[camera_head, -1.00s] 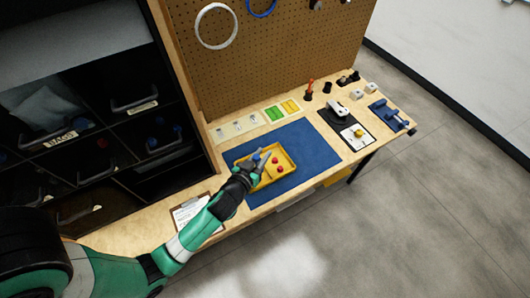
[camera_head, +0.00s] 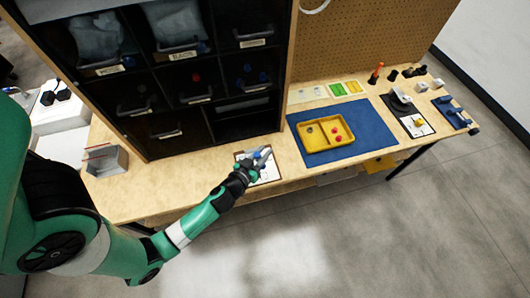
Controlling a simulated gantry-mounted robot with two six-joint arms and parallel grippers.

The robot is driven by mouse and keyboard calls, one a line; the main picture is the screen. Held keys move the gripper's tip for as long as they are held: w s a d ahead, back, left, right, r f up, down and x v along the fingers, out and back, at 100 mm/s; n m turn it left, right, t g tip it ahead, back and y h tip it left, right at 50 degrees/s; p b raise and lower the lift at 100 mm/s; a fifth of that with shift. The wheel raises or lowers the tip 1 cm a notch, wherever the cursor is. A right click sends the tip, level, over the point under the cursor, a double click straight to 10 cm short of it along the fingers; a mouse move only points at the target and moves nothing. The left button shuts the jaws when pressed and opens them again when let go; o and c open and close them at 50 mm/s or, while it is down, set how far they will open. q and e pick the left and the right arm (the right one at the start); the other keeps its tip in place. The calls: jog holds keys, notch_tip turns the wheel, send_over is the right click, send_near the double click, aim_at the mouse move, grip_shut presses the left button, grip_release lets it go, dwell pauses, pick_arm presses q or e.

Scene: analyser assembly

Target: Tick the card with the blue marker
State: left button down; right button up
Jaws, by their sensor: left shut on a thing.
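The card (camera_head: 271,174) is a white sheet on a brown clipboard, lying on the wooden bench at the front of the shelf unit. My left gripper (camera_head: 259,160) is over the card, partly covering it. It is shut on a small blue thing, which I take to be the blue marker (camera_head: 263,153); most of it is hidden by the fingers. I cannot tell whether its tip touches the card. Any mark on the card is too small to make out. My right gripper is out of view.
A yellow tray (camera_head: 325,147) with red pieces lies on a blue mat (camera_head: 372,127) to the right. A black shelf unit (camera_head: 160,131) with bins rises behind the card. A grey open box (camera_head: 105,161) stands at the bench's left end.

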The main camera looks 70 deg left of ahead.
pick_arm(q)
jog(key=shift+f+b, duration=2.3)
jog(key=shift+f, duration=0.6)
jog(key=shift+f+b, duration=0.65)
jog(key=shift+b, duration=0.1)
notch_tip(320, 180, up, 7)
jog(key=p, duration=0.6)
dwell(0.5)
